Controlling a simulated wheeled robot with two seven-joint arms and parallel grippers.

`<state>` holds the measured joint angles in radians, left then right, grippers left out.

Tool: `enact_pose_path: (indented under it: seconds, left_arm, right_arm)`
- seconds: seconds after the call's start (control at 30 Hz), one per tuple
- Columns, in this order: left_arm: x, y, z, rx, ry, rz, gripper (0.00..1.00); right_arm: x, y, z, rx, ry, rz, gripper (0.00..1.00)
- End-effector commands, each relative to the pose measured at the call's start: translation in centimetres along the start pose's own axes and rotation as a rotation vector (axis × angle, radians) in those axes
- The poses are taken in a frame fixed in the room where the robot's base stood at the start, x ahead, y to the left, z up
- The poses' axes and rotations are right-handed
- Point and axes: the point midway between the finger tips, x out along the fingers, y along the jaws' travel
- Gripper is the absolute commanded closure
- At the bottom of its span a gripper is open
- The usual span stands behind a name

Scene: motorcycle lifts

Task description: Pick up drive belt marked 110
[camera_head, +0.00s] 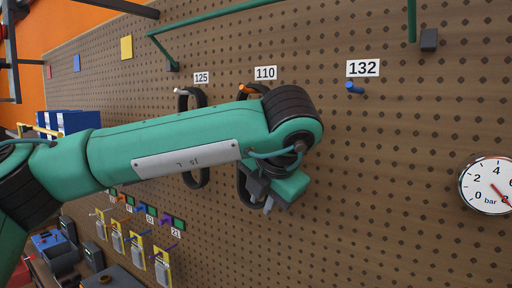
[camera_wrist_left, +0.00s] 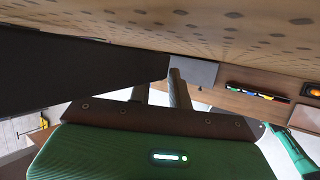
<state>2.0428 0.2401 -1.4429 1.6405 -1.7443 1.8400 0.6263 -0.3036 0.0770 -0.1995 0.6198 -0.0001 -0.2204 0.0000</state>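The drive belt marked 110 is a black loop (camera_head: 242,190) hanging on an orange peg (camera_head: 246,89) under the "110" label (camera_head: 265,73) on the pegboard. My left forearm and wrist hide most of it. My left gripper (camera_head: 262,196) is at the belt's lower part, pointing toward the board. In the left wrist view the two grey fingers (camera_wrist_left: 160,92) show a gap at their bases. A broad dark band (camera_wrist_left: 80,65), probably the belt, comes in from the left and covers part of them. Whether they grip it is unclear. My right gripper is out of view.
Another black belt (camera_head: 202,175) hangs at the "125" label (camera_head: 201,78), just left. The blue peg (camera_head: 354,88) under "132" is empty. A pressure gauge (camera_head: 488,186) is at the right, and small yellow-framed items (camera_head: 162,268) hang lower left.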

Motion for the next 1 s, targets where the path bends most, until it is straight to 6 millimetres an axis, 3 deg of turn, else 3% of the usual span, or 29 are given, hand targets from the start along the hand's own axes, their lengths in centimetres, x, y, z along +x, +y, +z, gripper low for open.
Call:
enact_pose_path:
  seconds: [0.03,0.1,0.47,0.73,1.0]
  left_arm:
    - [0.0,0.0,0.0,0.000,0.000,0.000,0.91]
    - [0.0,0.0,0.0,0.000,0.000,0.000,1.00]
    - [0.0,0.0,0.0,-0.001,0.000,0.000,1.00]
    - [-0.6,0.3,-0.2,-0.004,-0.001,0.002,1.00]
    - [-4.4,2.6,1.4,-0.004,-0.003,0.002,1.00]
  right_arm:
    - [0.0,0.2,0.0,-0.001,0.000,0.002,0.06]
    - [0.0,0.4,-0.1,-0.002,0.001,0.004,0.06]
    - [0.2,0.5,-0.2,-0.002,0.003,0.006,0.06]
    - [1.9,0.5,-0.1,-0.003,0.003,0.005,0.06]
    - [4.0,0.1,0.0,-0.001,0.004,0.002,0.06]
